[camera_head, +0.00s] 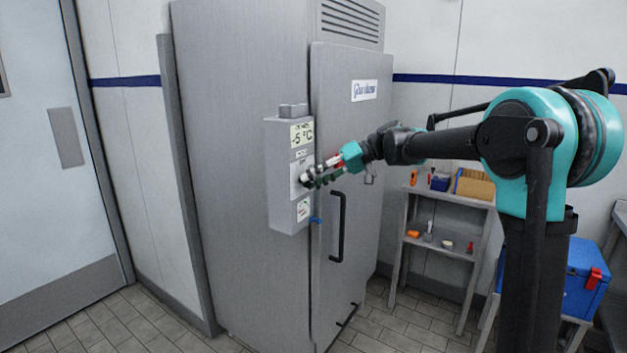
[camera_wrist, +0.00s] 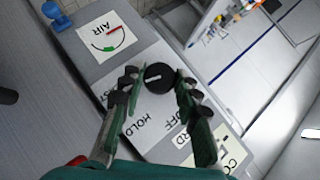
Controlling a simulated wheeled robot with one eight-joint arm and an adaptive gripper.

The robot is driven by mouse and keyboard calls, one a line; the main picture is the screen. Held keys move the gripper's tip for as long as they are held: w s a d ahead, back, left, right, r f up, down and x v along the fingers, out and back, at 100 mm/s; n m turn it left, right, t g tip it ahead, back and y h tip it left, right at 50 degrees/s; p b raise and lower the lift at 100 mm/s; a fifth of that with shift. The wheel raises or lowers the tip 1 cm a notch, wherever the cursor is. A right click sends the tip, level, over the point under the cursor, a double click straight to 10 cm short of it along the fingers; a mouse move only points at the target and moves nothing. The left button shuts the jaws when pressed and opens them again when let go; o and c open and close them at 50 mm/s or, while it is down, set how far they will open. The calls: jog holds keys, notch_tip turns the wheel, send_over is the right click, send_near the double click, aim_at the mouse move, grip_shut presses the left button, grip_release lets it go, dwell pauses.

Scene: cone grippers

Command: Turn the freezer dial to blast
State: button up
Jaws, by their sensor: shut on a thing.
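The dial (camera_wrist: 160,79) is a round black knob with a white pointer line, seen in the wrist view. Printed labels around it include HOLD, OFF, one ending in RD and one ending in ST, partly hidden by a finger. My gripper (camera_head: 309,179) is at the dial, with one finger on each side, shut on it. In the head view the fingers mostly hide the dial. The pointer line lies roughly sideways in the wrist view; its exact setting is unclear.
An AIR gauge (camera_wrist: 107,38) and a blue knob (camera_wrist: 55,14) sit on the box near the dial. The freezer door has a black handle (camera_head: 338,228). A grey shelf (camera_head: 440,245) with small items and a blue cooler (camera_head: 580,280) stand at the right.

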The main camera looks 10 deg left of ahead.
jog(key=shift+w+f+m+g+y, duration=0.1)
jog(key=shift+m+g+y, duration=0.5)
dwell(0.3)
jog(key=o, duration=1.1)
jog(key=shift+o, duration=0.2)
jog(key=v, duration=1.2)
jog(key=shift+f, duration=0.1)
jog(key=s+d+f+m+t+h, duration=0.3)
jog(key=s+d+f, duration=0.5)
jog(key=f, duration=0.4)
jog(key=s+d+f+m+t+h, duration=0.2)
jog(key=s+d+f+h, duration=0.3)
jog(key=s+d+f, duration=0.4)
jog(key=s+d+f+m+t+h, duration=0.3)
jog(key=s+d+f, duration=0.6)
jog(key=f, duration=0.6)
jog(key=shift+d+m+t+h, duration=0.3)
jog(key=shift+d+t+h, duration=0.2)
jog(key=shift+d+h, duration=0.6)
